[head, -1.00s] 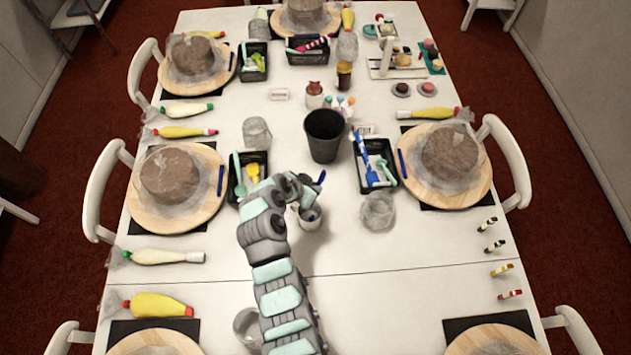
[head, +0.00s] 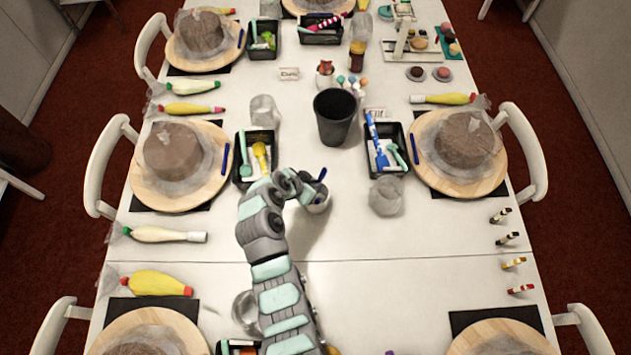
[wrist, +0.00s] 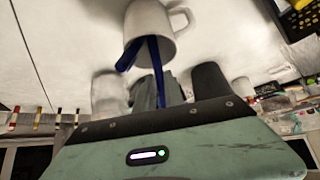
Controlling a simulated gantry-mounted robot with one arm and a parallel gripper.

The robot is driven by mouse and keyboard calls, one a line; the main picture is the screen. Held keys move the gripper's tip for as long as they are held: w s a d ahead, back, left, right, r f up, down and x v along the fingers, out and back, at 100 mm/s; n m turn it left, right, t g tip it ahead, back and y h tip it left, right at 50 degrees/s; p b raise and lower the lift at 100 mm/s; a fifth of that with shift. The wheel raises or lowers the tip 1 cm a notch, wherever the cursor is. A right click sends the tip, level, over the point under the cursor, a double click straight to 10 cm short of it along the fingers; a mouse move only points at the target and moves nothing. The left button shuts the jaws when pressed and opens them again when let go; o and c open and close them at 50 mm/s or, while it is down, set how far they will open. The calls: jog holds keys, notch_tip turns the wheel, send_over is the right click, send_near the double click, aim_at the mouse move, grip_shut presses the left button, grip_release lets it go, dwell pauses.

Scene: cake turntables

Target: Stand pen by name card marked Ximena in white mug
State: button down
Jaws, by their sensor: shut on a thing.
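My gripper (head: 307,190) is shut on a dark blue pen (head: 321,174), whose one end sticks out above the fingers. The white mug (head: 319,205) stands on the table right by the fingertips, partly hidden by my gripper. In the wrist view, the white mug (wrist: 152,28) with its handle is just beyond the fingers. Two blue strips show there, one running from the fingers to the mug and a slanted one (wrist: 130,53) across its rim. I cannot tell whether both are the same pen, or how far it is inside. No name Ximena is readable.
A black cup (head: 335,125) stands behind the mug, between two black trays of tools (head: 246,176) (head: 398,167). A clear crumpled cup (head: 386,197) is to the right. Other blue pens lie on the left (head: 226,160) and right cake boards.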

jog(key=shift+s+a+f, duration=0.1)
jog(key=shift+f, duration=0.15)
jog(key=c, duration=1.3)
grip_release()
jog(key=shift+c, duration=0.2)
jog(key=b+v, duration=0.1)
jog(key=v, duration=1)
jog(key=shift+b, duration=0.4)
